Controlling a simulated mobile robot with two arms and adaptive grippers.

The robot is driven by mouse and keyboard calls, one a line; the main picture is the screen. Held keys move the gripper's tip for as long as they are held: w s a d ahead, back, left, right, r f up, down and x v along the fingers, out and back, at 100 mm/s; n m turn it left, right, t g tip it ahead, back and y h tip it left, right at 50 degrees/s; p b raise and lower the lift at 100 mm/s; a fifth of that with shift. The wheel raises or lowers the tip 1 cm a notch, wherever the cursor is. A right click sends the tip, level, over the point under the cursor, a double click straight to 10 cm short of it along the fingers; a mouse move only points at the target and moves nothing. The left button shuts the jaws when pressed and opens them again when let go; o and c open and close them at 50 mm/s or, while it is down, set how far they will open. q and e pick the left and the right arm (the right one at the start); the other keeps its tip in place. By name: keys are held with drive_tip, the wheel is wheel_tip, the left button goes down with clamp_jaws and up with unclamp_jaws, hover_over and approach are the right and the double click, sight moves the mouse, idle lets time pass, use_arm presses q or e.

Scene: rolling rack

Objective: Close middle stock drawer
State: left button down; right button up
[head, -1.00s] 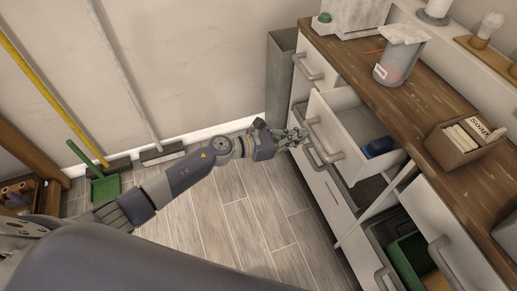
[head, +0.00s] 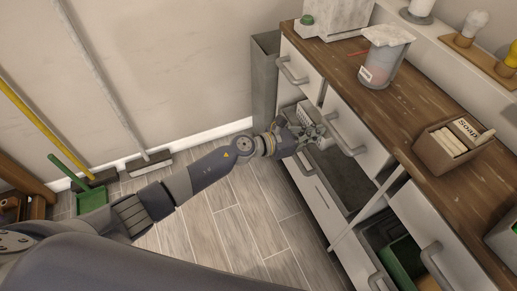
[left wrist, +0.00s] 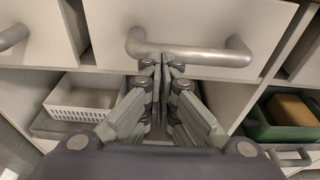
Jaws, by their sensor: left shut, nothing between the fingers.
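The middle stock drawer (head: 362,137) is in the upper row of the wooden-topped cabinet in the head view. Its pale front looks flush or nearly flush with the cabinet, and no inside shows. Its grey bar handle (head: 347,134) also shows in the left wrist view (left wrist: 205,57). My left gripper (head: 324,139) is in front of that drawer, by the left part of the handle. In the left wrist view its fingers (left wrist: 165,62) are shut together with nothing between them, the tips overlapping the handle bar. Whether they touch it is unclear. My right gripper is not in view.
The wooden top (head: 400,115) holds a canister (head: 383,60) and a soap box (head: 452,148). Below are open shelves with a white basket (left wrist: 85,97) and a green bin (head: 402,258). A grey bin (head: 264,80) stands at the cabinet's far end.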

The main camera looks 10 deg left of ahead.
use_arm(q)
drive_tip(key=v, duration=1.1)
drive_tip(key=w+a+f+n+t+y+p, duration=0.1)
drive_tip(key=a+f+n+y, duration=0.2)
drive_tip(key=a+f+n, duration=0.35)
drive_tip(key=a+f+n+t+y, duration=0.2)
drive_tip(key=a+f+n, duration=0.1)
drive_tip(key=f+n, duration=0.55)
drive_tip(key=s+a+f+n+g+y, duration=0.1)
drive_tip(key=s+a+f+n+y, duration=0.1)
drive_tip(key=s+a+f+n, duration=0.35)
drive_tip(key=s+a+f+n+g+y, duration=0.1)
drive_tip(key=s+a+f+n+y, duration=0.15)
drive_tip(key=f+n, duration=0.55)
drive_tip(key=s+a+f+n+g+y+p, duration=0.1)
drive_tip(key=s+a+f+n+g+y, duration=0.2)
drive_tip(key=s+f+n, duration=0.75)
drive_tip(key=s+f+n+g, duration=0.2)
drive_tip(key=s+f+g, duration=0.1)
drive_tip(key=s, duration=1.1)
drive_tip(key=s+d+f+n+g, duration=0.1)
drive_tip(key=s+f+n+g, duration=0.2)
drive_tip(key=s, duration=1.1)
wheel_tip(320, 180, down, 2)
drive_tip(key=shift+s+d+f+p, duration=0.1)
drive_tip(key=shift+s+d+p, duration=0.15)
drive_tip(key=shift+s+p, duration=0.15)
